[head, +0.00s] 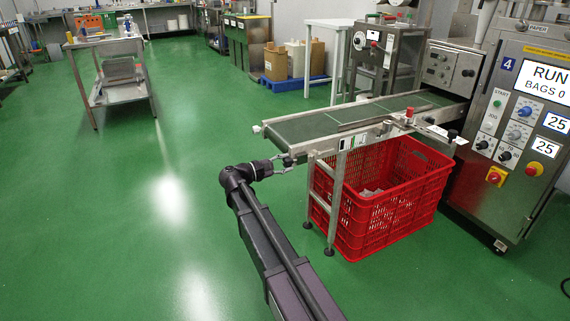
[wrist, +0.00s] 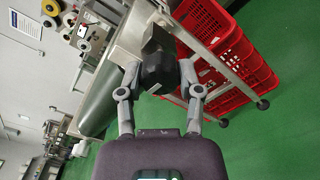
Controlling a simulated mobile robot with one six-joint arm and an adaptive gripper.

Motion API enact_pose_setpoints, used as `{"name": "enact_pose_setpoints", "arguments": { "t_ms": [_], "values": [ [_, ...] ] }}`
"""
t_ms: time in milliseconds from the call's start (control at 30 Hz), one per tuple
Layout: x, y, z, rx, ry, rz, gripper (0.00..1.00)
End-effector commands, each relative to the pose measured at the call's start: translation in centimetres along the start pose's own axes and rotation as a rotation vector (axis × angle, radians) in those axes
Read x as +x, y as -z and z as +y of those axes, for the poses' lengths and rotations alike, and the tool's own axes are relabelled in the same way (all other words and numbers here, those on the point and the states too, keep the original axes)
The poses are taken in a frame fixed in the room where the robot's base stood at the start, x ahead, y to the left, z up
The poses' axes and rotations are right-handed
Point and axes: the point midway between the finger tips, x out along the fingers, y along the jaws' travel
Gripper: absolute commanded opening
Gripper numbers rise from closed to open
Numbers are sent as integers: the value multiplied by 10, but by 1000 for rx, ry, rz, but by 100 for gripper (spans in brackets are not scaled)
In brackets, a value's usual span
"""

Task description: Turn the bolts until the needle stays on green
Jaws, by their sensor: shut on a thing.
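The conveyor (head: 340,121) has a dark green belt in a metal frame, running from the machine toward my arm. My gripper (head: 288,165) is at its near end corner. In the wrist view my gripper (wrist: 160,75) is shut on a black bolt head (wrist: 158,72) at the frame's end, one finger on each side. A pale fitting (head: 258,128) sticks out at the other corner of that end, apart from my gripper. A small white and green plate (head: 346,142) is on the frame's near side. I cannot make out a needle on it.
A red crate (head: 380,215) stands under the conveyor, behind its metal legs (head: 334,205). The machine cabinet (head: 520,125) at the right shows RUN and BAGS 0. The green floor at the left is clear up to a steel trolley (head: 122,92).

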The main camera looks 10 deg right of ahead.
Motion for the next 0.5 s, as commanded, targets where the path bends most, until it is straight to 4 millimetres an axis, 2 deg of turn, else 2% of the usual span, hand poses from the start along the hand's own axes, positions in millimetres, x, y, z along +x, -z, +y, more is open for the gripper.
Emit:
{"name": "enact_pose_setpoints", "arguments": {
  "t_ms": [267, 500],
  "values": [
    [1, 0, 0, 173, 0, -1, 0],
    [1, 0, 0, 390, 0, -2, 0]
  ]
}}
